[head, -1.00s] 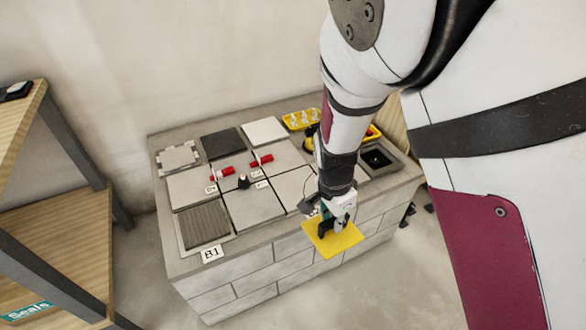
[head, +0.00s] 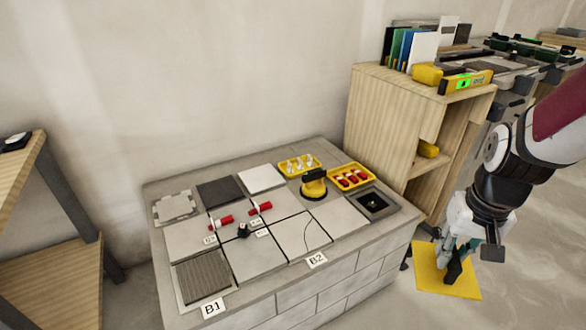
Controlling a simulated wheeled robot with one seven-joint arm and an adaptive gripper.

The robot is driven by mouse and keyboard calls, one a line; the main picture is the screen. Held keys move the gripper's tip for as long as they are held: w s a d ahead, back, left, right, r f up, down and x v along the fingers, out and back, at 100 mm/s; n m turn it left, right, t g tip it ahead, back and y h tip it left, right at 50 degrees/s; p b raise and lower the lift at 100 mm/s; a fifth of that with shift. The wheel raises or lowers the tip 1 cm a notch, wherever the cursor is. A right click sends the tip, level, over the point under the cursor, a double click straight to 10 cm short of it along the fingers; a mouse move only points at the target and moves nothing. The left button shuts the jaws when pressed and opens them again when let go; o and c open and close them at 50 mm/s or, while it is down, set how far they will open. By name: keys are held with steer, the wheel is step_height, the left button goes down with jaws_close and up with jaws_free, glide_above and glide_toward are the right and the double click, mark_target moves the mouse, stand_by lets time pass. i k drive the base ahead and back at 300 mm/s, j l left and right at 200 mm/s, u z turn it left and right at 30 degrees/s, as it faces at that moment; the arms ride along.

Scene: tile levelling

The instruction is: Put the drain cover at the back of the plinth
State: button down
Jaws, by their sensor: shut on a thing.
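The plinth (head: 366,265) is a grey block-built base with square tiles on top. No piece is plainly marked as the drain cover. A dark square drain-like fitting in a grey frame (head: 374,203) sits at the plinth's right end. A ribbed grey square (head: 202,277) lies at the front left by the B1 label (head: 212,308). Along the back are a notched pale plate (head: 175,207), a dark tile (head: 220,191) and a white tile (head: 261,178).
A yellow suction lifter (head: 314,184) and yellow trays of white (head: 299,164) and red pieces (head: 352,177) stand at the back right. Red-handled pieces (head: 221,222) lie mid-plinth. Wooden shelves stand left (head: 50,262) and right (head: 385,105), the right one bearing a yellow level (head: 466,82).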

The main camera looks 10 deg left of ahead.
mark_target(328, 156)
steer(key=i+l+u, duration=0.15)
steer(key=u, duration=0.2)
steer(key=i+l+u, duration=0.2)
steer(key=u, duration=0.15)
steer(key=i+l+u, duration=0.2)
steer(key=u, duration=0.15)
steer(key=i+l, duration=0.2)
steer(key=l, duration=0.2)
steer(key=i+l+u, duration=0.1)
steer(key=l, duration=0.25)
steer(key=i+l, duration=0.25)
steer(key=l, duration=0.15)
steer(key=i+l+u, duration=0.1)
steer(key=l, duration=0.3)
steer(key=i+l+u, duration=0.1)
steer(key=l, duration=0.3)
steer(key=i+l, duration=0.25)
steer(key=l, duration=0.15)
steer(key=i+l+u, duration=0.1)
steer(key=l, duration=0.3)
steer(key=i, duration=0.05)
